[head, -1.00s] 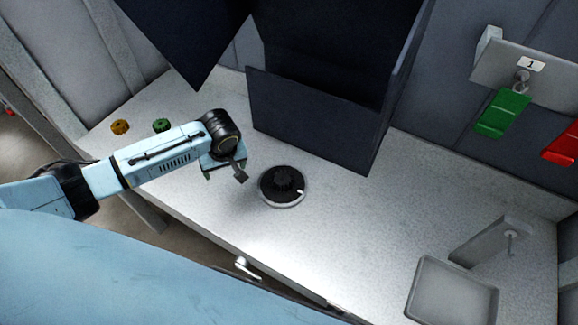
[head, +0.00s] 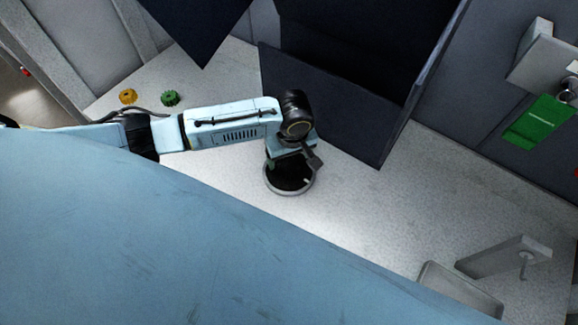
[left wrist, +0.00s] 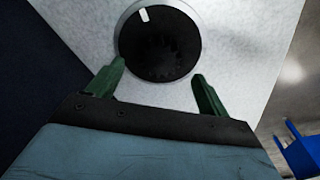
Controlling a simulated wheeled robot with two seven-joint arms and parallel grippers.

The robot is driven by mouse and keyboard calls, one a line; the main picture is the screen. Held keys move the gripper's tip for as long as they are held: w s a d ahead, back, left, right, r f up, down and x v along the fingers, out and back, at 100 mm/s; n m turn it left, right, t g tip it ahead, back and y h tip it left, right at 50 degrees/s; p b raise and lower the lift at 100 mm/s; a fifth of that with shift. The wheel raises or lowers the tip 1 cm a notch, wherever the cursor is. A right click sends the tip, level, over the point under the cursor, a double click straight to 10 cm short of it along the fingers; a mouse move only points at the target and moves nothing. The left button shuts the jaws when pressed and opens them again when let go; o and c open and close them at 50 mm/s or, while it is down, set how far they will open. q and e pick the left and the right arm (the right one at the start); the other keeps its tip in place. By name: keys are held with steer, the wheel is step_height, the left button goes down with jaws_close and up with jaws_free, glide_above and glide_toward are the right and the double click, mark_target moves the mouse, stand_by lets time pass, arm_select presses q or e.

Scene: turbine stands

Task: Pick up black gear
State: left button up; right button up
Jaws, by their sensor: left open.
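The black gear (left wrist: 165,48) shows faintly in the left wrist view, dark on a dark round base with a small white mark (left wrist: 143,15). In the head view the round base (head: 290,191) with its pale rim sits on the grey worktop, and my gripper hides most of the gear there. My left gripper (head: 292,161) is over the far side of the base. In the left wrist view its two green fingers (left wrist: 158,70) are spread apart and empty, with the gear just ahead of and between the tips. My right gripper is not in view.
A yellow gear (head: 128,96) and a green gear (head: 170,98) lie at the back left. A large dark bin (head: 330,110) stands close behind the base. A grey tray (head: 455,290) and bracket (head: 503,257) are at the lower right. A green tag (head: 540,122) hangs at the right.

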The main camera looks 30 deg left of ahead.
mark_target(289, 165)
arm_select(q)
steer(key=f, duration=0.4)
steer(key=shift+w+a+f, duration=0.15)
steer(key=shift+w+f, duration=0.05)
steer(key=shift+f, duration=0.05)
steer(key=shift+r, duration=0.1)
steer(key=c, duration=1.5)
